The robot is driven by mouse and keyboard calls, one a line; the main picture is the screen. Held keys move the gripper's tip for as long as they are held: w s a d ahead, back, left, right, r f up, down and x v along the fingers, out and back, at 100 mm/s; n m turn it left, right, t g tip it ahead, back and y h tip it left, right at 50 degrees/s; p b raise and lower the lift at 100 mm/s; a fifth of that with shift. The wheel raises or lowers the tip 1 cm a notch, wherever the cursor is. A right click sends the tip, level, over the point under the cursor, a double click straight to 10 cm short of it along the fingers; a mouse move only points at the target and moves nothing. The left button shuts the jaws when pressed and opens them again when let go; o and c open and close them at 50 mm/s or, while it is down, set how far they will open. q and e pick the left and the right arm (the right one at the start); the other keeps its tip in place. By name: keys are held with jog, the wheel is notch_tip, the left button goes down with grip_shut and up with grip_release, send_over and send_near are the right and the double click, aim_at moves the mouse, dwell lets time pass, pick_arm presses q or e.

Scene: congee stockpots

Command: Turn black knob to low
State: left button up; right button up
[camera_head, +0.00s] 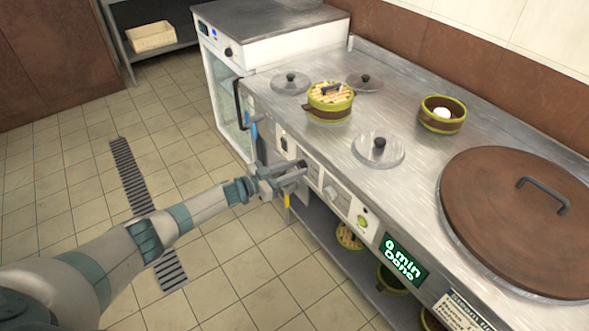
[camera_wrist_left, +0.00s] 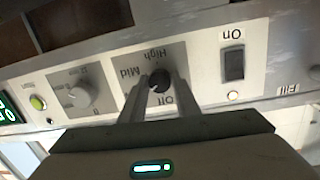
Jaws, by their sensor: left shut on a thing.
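The black knob (camera_wrist_left: 160,79) sits on a grey plate on the counter's front panel, in the left wrist view. The plate's lettering reads upside down there: Off on the right, Mid on the left, High above. I cannot read a low mark, and the knob's pointing is unclear. My left gripper (camera_wrist_left: 154,88) is shut on the knob, with one finger on each side of it. In the head view my left gripper (camera_head: 301,171) reaches the front panel from the left and mostly hides the knob. My right gripper is in neither view.
A grey dial (camera_wrist_left: 82,94), a green button (camera_wrist_left: 38,102) and a dark rocker switch (camera_wrist_left: 234,64) flank the knob. On the steel counter stand a lidded green pot (camera_head: 329,112), a bowl with an egg (camera_head: 442,125) and a large brown lid (camera_head: 480,205). The floor left is clear.

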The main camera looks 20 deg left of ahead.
pick_arm(q)
jog(key=o, duration=0.9)
jog(key=shift+o, duration=0.7)
jog(key=shift+s+a, duration=0.5)
jog(key=v, duration=1.6)
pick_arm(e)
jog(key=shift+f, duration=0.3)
